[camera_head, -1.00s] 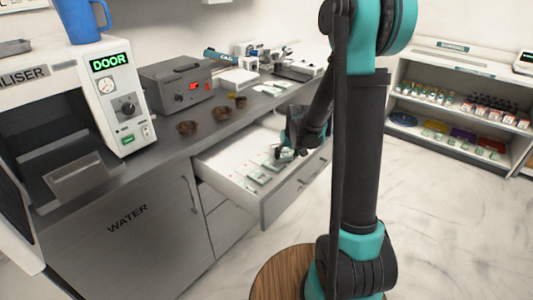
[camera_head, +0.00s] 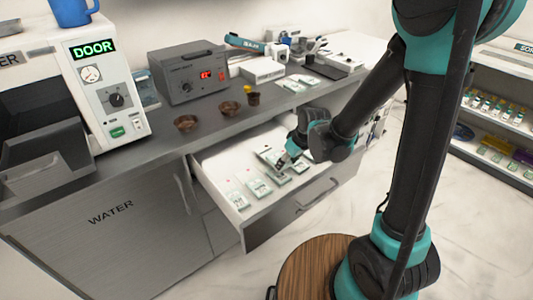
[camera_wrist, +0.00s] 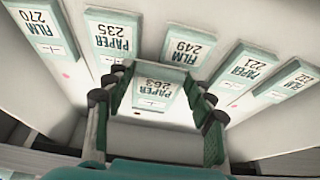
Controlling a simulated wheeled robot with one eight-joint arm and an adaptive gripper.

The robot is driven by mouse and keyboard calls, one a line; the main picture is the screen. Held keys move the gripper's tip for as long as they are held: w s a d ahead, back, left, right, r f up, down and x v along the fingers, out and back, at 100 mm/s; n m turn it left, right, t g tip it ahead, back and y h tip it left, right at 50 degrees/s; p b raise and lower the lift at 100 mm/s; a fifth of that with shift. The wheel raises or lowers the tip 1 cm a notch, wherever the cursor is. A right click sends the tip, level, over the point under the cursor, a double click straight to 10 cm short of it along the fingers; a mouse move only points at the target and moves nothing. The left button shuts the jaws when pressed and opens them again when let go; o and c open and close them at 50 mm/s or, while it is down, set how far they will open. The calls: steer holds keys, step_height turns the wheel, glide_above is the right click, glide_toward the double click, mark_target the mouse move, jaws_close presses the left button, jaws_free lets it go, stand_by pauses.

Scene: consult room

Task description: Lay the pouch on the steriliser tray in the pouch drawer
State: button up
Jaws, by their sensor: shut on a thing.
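The open pouch drawer (camera_head: 284,219) holds several flat white pouches in a row. My gripper (camera_head: 281,165) reaches down into the drawer among them. In the wrist view my gripper (camera_wrist: 157,78) is shut on a pouch marked PAPER 263 (camera_wrist: 153,92), which lies between its fingers. Whether this pouch touches the drawer floor cannot be told. Beside and beyond it are pouches marked FILM 270 (camera_wrist: 42,29), PAPER 235 (camera_wrist: 112,42), FILM 249 (camera_wrist: 186,49) and others. The steriliser tray (camera_head: 38,165) at the left shows nothing on it.
The counter above the drawer carries two brown bowls (camera_head: 187,123), a small dark cup (camera_head: 253,98) and a grey box with a red display (camera_head: 188,73). More pouches (camera_head: 298,82) lie farther back. A round wooden top (camera_head: 310,268) stands in front of the drawer.

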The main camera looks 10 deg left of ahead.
mark_target(263, 149)
steer(key=w+a, duration=0.4)
steer(key=a, duration=0.1)
steer(key=w+a, duration=0.5)
steer(key=shift+x, duration=1.85)
steer(key=shift+s+d+f, duration=0.1)
steer(key=shift+s+d, duration=0.05)
steer(key=o, duration=0.6)
steer(key=shift+f, duration=0.1)
steer(key=o, duration=0.4)
steer(key=v, duration=1.2)
